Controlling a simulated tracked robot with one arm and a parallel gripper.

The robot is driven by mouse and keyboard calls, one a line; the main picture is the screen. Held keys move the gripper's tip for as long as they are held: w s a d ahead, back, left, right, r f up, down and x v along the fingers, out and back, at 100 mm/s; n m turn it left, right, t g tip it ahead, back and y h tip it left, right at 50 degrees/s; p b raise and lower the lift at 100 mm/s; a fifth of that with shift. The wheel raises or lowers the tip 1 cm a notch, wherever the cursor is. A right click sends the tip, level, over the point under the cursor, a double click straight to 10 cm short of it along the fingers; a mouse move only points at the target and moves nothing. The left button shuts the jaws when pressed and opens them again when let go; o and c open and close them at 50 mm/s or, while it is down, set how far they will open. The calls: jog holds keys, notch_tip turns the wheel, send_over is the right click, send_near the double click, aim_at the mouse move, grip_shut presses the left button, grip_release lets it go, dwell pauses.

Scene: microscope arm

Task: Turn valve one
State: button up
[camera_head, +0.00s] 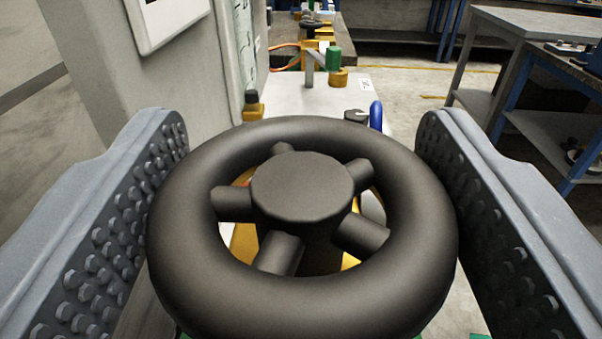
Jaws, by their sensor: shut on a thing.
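A black round handwheel with several spokes and a flat hub, the valve (302,190), fills the lower middle of the head camera view. My gripper (303,170) has one studded grey finger on each side of it. The fingers are shut on the wheel's rim at its left and right sides. Yellow parts of the valve body show between the spokes. The lower part of the valve is hidden under the wheel. No number on this valve is readable.
A pale bench (305,98) runs away behind the wheel, with a green and brass fitting (333,60) and a blue handle (376,115). A grey wall panel (150,70) stands close on the left. Workbenches (530,30) stand at the right, with open floor between.

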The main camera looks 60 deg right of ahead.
aim_at(304, 175)
jog(key=shift+d+m+g+h, duration=0.2)
jog(key=shift+m+g+h, duration=0.1)
jog(key=shift+g, duration=0.1)
dwell(0.3)
jog(key=o, duration=1)
jog(key=shift+d+r, duration=0.1)
notch_tip(304, 175, up, 3)
jog(key=shift+w+f+b, duration=0.1)
jog(key=shift+b, duration=0.45)
jog(key=shift+s+r, duration=0.2)
jog(key=shift+r, duration=0.1)
jog(key=s+d+b, duration=0.1)
jog(key=s+d, duration=0.3)
jog(key=s, duration=0.2)
jog(key=s+d+r+b, duration=0.1)
jog(key=s+d+b, duration=0.1)
jog(key=s+d, duration=0.2)
jog(key=shift+s+r, duration=0.2)
jog(key=shift+s, duration=1.55)
jog(key=shift+w, duration=0.1)
